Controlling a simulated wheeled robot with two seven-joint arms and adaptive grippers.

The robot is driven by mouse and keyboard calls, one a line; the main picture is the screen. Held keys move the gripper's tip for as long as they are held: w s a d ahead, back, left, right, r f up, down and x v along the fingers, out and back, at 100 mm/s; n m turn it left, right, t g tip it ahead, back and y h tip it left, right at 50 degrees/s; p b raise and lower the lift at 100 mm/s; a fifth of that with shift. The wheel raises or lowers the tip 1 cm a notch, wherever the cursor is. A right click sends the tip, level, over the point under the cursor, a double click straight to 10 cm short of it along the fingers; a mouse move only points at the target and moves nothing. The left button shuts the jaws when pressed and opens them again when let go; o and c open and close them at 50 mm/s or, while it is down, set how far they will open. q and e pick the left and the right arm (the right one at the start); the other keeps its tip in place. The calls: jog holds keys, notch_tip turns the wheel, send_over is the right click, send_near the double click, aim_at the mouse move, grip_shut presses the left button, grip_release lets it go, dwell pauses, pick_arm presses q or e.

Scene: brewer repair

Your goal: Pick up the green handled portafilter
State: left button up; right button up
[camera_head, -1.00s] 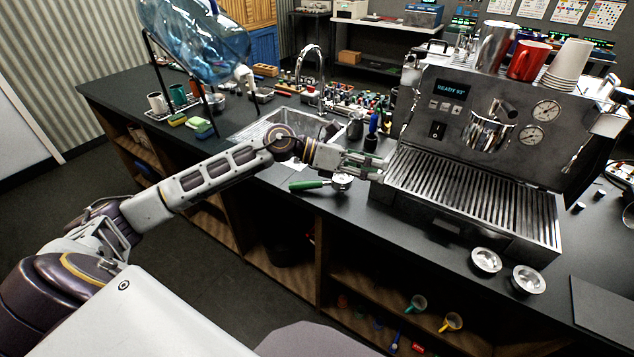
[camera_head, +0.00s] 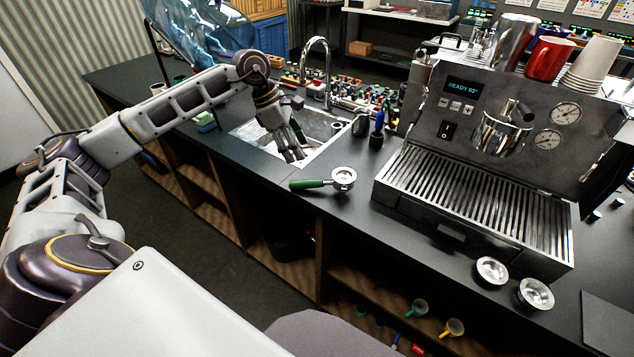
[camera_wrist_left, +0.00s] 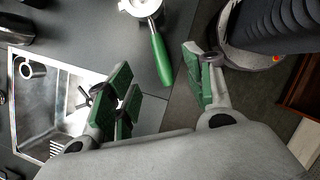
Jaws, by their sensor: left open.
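The green handled portafilter (camera_head: 322,182) lies on the dark counter, between the sink and the espresso machine. Its handle points left toward the front edge and its metal basket is to the right. My left gripper (camera_head: 292,154) hangs over the near right part of the sink, a little behind and left of the portafilter, apart from it. In the left wrist view my left gripper (camera_wrist_left: 165,92) is open and empty, with green finger pads spread. There the portafilter's green handle (camera_wrist_left: 160,58) shows beyond and between the fingers. My right gripper is not in view.
The espresso machine (camera_head: 480,150) stands right of the portafilter. The sink (camera_head: 318,128) with its tall faucet (camera_head: 318,62) is behind it. A dark container with a blue-handled tool (camera_head: 377,130) stands behind the portafilter. Two metal baskets (camera_head: 492,270) sit at the front right. The counter around the portafilter is clear.

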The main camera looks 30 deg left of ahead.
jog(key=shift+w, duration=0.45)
